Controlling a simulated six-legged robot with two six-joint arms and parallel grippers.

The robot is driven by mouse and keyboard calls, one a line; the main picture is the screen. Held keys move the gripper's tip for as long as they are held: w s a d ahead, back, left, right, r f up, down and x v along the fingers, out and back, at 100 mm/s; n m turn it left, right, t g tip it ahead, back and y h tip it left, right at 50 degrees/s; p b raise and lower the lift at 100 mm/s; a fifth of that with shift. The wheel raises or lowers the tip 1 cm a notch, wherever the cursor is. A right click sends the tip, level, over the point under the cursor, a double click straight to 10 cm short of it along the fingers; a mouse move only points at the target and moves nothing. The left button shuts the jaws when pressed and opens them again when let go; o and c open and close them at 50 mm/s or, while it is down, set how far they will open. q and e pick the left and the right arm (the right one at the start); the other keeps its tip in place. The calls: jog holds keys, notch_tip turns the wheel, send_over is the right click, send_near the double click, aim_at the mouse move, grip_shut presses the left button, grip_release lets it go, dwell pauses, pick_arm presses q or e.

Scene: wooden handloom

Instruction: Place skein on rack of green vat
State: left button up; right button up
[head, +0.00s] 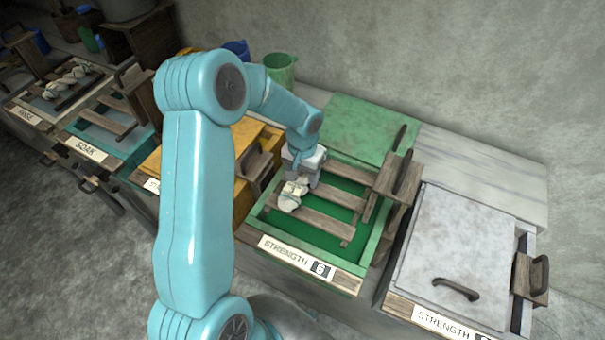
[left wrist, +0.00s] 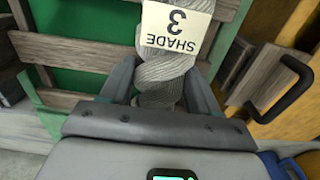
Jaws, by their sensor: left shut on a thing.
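The skein (head: 291,194) is a pale, twisted bundle over the left part of the green vat (head: 258,221). My left gripper (head: 299,178) is shut on it. In the left wrist view, the skein (left wrist: 164,73) sits between the two fingers (left wrist: 163,92) and bears a tag reading "SHADE 3". The rack (head: 313,223) of wooden slats lies across the green vat, and the skein is over its left end. I cannot tell whether the skein rests on the slats. The vat's label reads "STRENGTH 6". My right gripper is not in view.
A grey lidded vat (head: 455,245) stands to the right, and a yellow vat (head: 247,133) to the left. A wooden bracket with a dark handle (head: 398,172) rises at the green vat's right side. The soak vat (head: 118,137) and rinse vat (head: 50,100) are farther left.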

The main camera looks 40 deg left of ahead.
aim_at(303, 174)
pick_arm(q)
jog(key=shift+f, duration=0.15)
jog(key=o, duration=1.2)
jog(key=shift+c, duration=0.2)
jog(key=shift+r, duration=0.4)
notch_tip(303, 174, up, 12)
jog(key=shift+f, duration=0.15)
